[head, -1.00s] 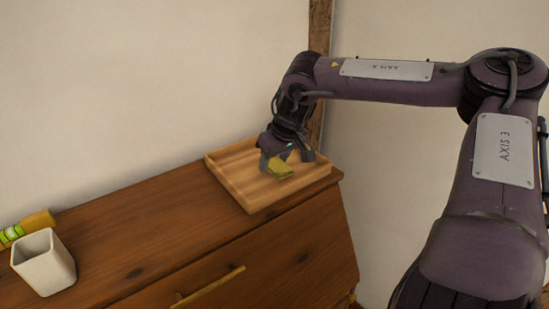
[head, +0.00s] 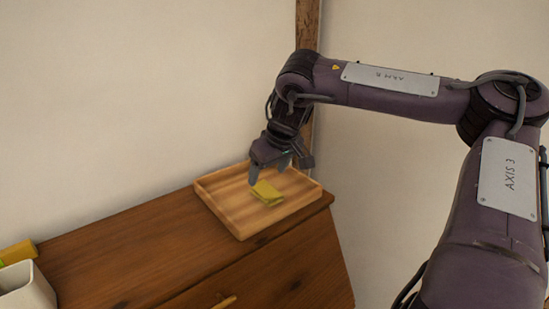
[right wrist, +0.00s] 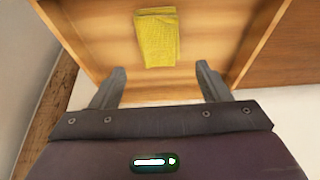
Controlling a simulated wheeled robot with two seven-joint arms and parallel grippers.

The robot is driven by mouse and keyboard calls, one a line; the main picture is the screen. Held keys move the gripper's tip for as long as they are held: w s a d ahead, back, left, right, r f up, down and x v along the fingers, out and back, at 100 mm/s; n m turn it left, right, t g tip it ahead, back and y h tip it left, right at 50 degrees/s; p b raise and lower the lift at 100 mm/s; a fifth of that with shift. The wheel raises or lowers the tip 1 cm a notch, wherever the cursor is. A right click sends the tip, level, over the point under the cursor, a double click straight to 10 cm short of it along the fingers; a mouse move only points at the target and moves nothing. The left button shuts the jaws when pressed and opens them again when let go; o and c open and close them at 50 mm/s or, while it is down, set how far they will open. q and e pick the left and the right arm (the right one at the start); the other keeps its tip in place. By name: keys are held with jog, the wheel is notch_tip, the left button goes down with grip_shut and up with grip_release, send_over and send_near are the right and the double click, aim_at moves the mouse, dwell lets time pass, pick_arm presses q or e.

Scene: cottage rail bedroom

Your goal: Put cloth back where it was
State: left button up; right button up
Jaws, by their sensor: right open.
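The yellow folded cloth (head: 267,192) lies flat in the wooden tray (head: 225,210) on top of the dresser. In the right wrist view the cloth (right wrist: 157,38) lies on the bare floor of the tray (right wrist: 105,45), ahead of my fingertips. My right gripper (head: 270,172) is open and empty, just above and behind the cloth, apart from it. In the right wrist view its two fingers (right wrist: 162,78) are spread wide with nothing between them. My left gripper is not in view.
The wooden dresser (head: 130,255) has clear top surface left of the tray. The wall and a wooden post (head: 307,30) are close behind the tray.

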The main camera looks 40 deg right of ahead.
jog(key=v, duration=0.6)
jog(key=shift+r+b, duration=0.3)
jog(key=shift+b, duration=0.1)
jog(key=shift+s, duration=0.15)
